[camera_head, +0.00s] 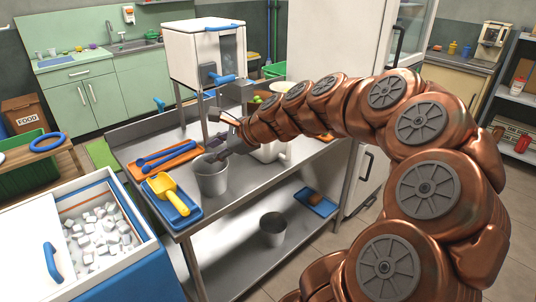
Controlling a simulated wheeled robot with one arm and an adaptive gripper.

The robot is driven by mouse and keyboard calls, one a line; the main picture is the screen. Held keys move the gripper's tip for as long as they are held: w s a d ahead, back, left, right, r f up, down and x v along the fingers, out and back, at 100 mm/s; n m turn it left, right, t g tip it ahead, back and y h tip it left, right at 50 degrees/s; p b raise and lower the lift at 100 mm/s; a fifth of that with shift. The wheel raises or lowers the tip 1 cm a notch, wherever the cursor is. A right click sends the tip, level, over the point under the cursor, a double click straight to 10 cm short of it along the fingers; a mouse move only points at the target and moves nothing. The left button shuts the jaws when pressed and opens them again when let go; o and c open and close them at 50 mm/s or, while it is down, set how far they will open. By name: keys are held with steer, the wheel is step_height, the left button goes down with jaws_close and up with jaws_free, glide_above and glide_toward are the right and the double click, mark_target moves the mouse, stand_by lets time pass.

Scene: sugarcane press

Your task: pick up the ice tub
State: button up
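A grey metal bucket (212,179) stands upright on the steel table (245,196), near its front edge. An open blue and white ice chest (167,262) filled with white ice cubes stands at the lower left. I cannot tell which of these is the ice tub. My copper arm reaches in from the right. My gripper (222,146) is small and dark at the bucket's upper rim. I cannot tell whether it touches the rim or how far its fingers are apart. A white container (271,153) is partly hidden behind my arm.
A yellow scoop (168,191) lies on a blue tray (183,217), left of the bucket. An orange tray (165,160) with blue tools lies behind it. The white press machine (207,55) stands over the table's back. Another metal bucket (272,229) is on the lower shelf.

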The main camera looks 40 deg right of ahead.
steer(key=d+f+m+t+h+b, duration=0.25)
steer(key=d+m, duration=0.45)
steer(key=d, duration=0.6)
steer(key=m+t+h, duration=0.1)
steer(key=m+h, duration=0.1)
steer(key=m, duration=0.3)
glide_above(268, 153)
steer(key=s, duration=0.5)
steer(key=f, duration=0.1)
steer(key=shift+a+b+x, duration=0.15)
steer(key=shift+x, duration=2.75)
steer(key=shift+a+b+x, duration=0.15)
steer(key=shift+a+x, duration=0.05)
steer(key=shift+x, duration=2.7)
jaws_close()
